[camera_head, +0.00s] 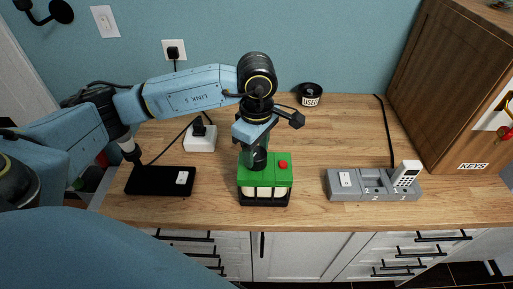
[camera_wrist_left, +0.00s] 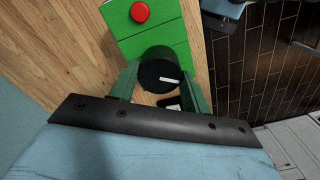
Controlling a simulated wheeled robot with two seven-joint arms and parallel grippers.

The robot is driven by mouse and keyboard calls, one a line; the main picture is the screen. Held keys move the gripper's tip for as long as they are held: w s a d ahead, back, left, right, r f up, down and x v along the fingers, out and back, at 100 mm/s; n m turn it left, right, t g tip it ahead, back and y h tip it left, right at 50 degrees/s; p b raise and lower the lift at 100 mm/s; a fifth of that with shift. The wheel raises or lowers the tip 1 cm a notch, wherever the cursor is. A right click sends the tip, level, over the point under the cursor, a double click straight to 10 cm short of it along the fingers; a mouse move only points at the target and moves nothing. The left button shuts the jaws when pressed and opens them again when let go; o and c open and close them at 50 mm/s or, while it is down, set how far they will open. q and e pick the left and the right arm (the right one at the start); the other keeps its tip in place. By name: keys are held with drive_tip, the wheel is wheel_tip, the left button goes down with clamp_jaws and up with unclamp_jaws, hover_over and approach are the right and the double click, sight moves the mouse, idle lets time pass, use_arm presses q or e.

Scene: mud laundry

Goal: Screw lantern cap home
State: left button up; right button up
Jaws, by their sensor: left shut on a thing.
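The lantern (camera_head: 279,176) stands upright on the counter, with a green top, a red button, pale cells at its front and a black base. Its green top also shows in the left wrist view (camera_wrist_left: 155,38). The round black cap (camera_wrist_left: 158,72), with a white mark line on its face, sits over the green top, beside the red button's half. My left gripper (camera_head: 258,160) reaches down from above and is shut on the cap, one finger on each side. The cap's underside and thread are hidden, so I cannot tell how it is seated. My right gripper is out of view.
A black pad (camera_head: 150,181) with a white switch lies left of the lantern. A white socket box (camera_head: 200,139) stands behind it. A grey numbered dock (camera_head: 374,192) with a white handset (camera_head: 406,174) is at right.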

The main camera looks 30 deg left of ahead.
use_arm(q)
drive_tip(key=shift+f, duration=0.15)
idle(0.3)
drive_tip(key=shift+b, duration=0.3)
drive_tip(key=shift+f+m+b, duration=0.1)
drive_tip(key=shift+m+b, duration=1)
drive_tip(key=shift+m, duration=0.4)
drive_tip(key=shift+b, duration=0.3)
drive_tip(key=shift+m+b, duration=1.1)
drive_tip(key=shift+m, duration=0.4)
